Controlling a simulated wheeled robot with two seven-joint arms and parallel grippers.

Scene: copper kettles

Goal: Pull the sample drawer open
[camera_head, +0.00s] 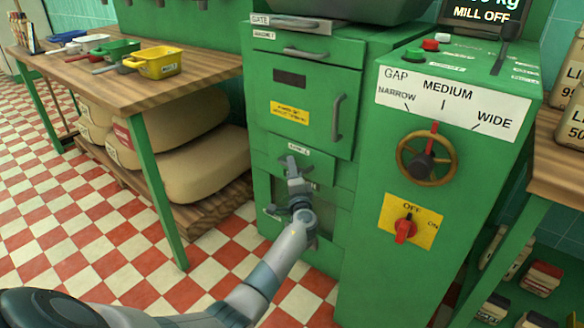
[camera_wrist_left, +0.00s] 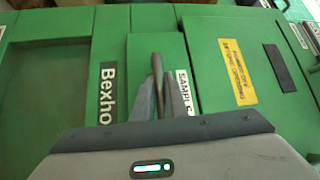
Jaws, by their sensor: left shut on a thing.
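The sample drawer (camera_head: 322,172) is a small green front with a white label, low on the green mill cabinet. In the left wrist view the drawer front (camera_wrist_left: 143,48) shows beside the "SAMPLE" label (camera_wrist_left: 183,79). My left gripper (camera_head: 291,164) is at the drawer front, shut on its slim bar handle (camera_wrist_left: 157,68), which shows between the fingers in the left wrist view. My gripper and wrist hide part of the drawer in the head view. I cannot tell whether the drawer stands out from the cabinet. My right gripper is not in view.
Above the drawer is a green door (camera_head: 305,95) with a vertical handle. The control cabinet (camera_head: 400,270) with handwheel (camera_head: 427,158) and red switch (camera_head: 405,229) stands to the right. A wooden table (camera_head: 205,68) with scoops stands left, above sacks (camera_head: 205,165). Checkered floor (camera_head: 100,225) lies clear in front.

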